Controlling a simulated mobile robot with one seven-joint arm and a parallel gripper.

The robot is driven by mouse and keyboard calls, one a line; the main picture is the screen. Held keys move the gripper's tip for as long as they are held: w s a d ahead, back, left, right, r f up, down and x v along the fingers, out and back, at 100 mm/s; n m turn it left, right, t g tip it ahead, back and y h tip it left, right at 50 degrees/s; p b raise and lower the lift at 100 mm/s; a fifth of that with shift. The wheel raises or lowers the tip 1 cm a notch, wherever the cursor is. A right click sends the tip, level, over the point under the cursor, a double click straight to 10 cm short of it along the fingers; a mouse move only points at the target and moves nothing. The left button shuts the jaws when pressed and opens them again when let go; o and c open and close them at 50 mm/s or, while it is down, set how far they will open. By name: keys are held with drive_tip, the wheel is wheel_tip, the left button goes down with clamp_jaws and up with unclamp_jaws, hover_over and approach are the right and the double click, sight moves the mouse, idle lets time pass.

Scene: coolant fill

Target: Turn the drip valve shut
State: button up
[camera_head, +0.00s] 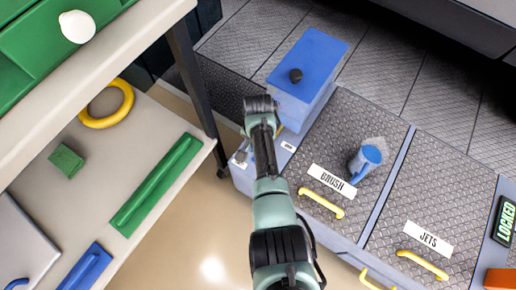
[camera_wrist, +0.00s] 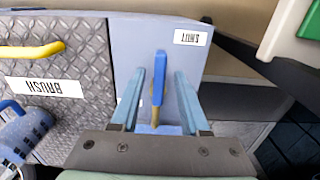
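The drip valve shows in the wrist view as a blue lever handle (camera_wrist: 158,78) on a brass-coloured stem (camera_wrist: 155,117), against the pale blue side of the machine. My gripper (camera_wrist: 161,74) is open, with one pale blue finger on each side of the lever. Gaps show between the lever and both fingers, so it does not look gripped. A small white label (camera_wrist: 192,37), upside down in this view, sits beyond the lever on the right. In the head view my arm hides the gripper and most of the valve area.
The machine has a BRUSH lid (camera_head: 348,128) with a blue jug (camera_head: 366,162) on it, and a JETS lid (camera_head: 440,205). A blue box (camera_head: 308,68) stands behind my wrist. A shelf cart (camera_head: 140,115) stands left, across a strip of open floor (camera_head: 200,225).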

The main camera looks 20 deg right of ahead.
wheel_tip(320, 180, up, 13)
drive_tip(key=p, duration=0.6)
drive_tip(key=shift+p, duration=0.4)
